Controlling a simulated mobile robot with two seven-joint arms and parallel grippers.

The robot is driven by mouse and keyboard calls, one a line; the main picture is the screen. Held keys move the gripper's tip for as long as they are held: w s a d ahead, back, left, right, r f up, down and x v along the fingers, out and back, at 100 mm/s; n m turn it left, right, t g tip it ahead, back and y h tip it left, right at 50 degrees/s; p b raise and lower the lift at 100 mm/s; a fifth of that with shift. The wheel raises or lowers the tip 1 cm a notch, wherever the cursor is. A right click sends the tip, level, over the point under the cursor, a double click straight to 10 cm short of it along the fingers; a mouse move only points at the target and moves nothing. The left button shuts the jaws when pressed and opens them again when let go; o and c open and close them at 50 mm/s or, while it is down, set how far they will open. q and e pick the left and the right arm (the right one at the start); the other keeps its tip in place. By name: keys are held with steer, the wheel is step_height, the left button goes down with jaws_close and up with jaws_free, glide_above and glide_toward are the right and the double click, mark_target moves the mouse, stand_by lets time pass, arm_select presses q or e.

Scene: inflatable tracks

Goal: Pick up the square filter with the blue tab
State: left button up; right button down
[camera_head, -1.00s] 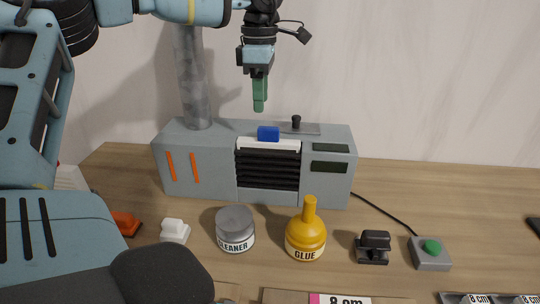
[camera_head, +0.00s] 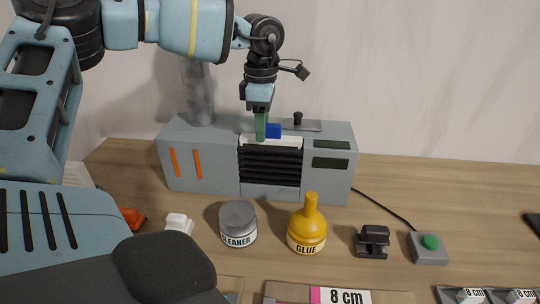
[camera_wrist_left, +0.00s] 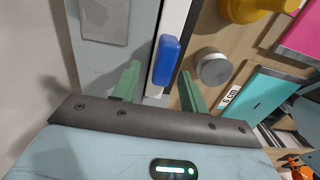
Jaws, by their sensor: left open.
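The square filter (camera_head: 257,143) shows as a white top edge in the top front of a grey machine (camera_head: 205,160). Its blue tab (camera_head: 274,131) stands up from that edge. My left gripper (camera_head: 261,138) points down at the tab, with a green finger just left of it in the head view. In the left wrist view the blue tab (camera_wrist_left: 164,60) lies between the two open green fingers (camera_wrist_left: 158,85), apart from both. The filter's white edge (camera_wrist_left: 178,30) runs beside the tab. My right gripper is not in view.
A cleaner jar (camera_head: 238,224), a yellow glue bottle (camera_head: 307,228), a black clamp-like part (camera_head: 372,241) and a green button box (camera_head: 428,246) stand in front of the machine. A black knob (camera_head: 298,119) and a grey pipe (camera_head: 198,93) rise from its top.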

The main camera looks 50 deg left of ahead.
arm_select(q)
steer(key=shift+f, duration=0.15)
jaws_close()
steer(key=shift+r, duration=0.2)
stand_by(0.3)
